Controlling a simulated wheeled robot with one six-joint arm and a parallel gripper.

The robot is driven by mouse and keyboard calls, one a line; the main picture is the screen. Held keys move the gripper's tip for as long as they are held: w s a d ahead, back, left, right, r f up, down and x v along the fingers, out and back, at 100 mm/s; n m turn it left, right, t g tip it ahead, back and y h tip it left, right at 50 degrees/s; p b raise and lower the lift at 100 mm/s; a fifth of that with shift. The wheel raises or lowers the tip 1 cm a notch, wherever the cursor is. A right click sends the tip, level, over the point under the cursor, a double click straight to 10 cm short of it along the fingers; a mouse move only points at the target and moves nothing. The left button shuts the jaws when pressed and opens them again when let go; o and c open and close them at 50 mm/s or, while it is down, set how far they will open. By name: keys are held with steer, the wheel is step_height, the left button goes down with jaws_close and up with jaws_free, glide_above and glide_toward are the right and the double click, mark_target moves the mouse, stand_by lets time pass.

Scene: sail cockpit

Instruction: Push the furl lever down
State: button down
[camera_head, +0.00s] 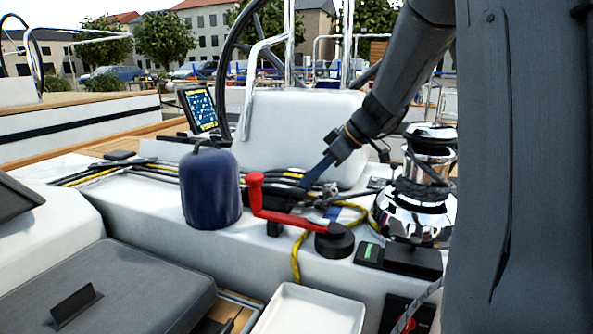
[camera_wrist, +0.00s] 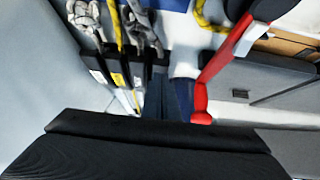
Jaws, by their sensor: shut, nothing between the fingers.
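A row of black rope clutches with lever handles shows in the wrist view (camera_wrist: 118,80); some carry white or yellow labels, too blurred to read. I cannot tell which one is the furl lever. In the head view my gripper and ropes largely hide this row. My gripper (camera_head: 312,180) reaches down from the upper right, its blue fingers shut and empty over the rope area, between the red winch handle and the white cockpit block. In the wrist view its fingers appear beside the clutches; contact with a lever cannot be made out.
The red winch handle (camera_head: 283,217) stands close in front of my gripper, its knob upright; it also shows in the wrist view (camera_wrist: 226,58). A navy covered winch (camera_head: 210,190) is left, a chrome winch (camera_head: 415,210) right. Yellow and black ropes lie between. A white tray (camera_head: 312,312) is below.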

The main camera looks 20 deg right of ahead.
step_height(320, 180, up, 8)
steer(key=shift+w+a+r+p, duration=0.15)
steer(key=shift+a+p, duration=0.25)
steer(key=shift+a, duration=0.05)
steer(key=s+a+f+m+g+h, duration=0.1)
steer(key=s+a+f+m+g, duration=0.1)
steer(key=s+a+f, duration=0.4)
steer(key=s+a+f+m+g+h, duration=0.1)
steer(key=s+a+f+g, duration=0.1)
steer(key=s+a, duration=0.8)
steer(key=s+f+m+g+h, duration=0.1)
steer(key=s+f+m+h, duration=0.15)
steer(key=s, duration=0.65)
steer(key=s+f+m+h, duration=0.1)
steer(key=s+f, duration=0.3)
steer(key=s, duration=0.4)
steer(key=d+r+m+p, duration=0.3)
steer(key=d+r+p, duration=0.6)
steer(key=p, duration=1)
steer(key=shift+r+h, duration=0.35)
steer(key=shift+r, duration=0.4)
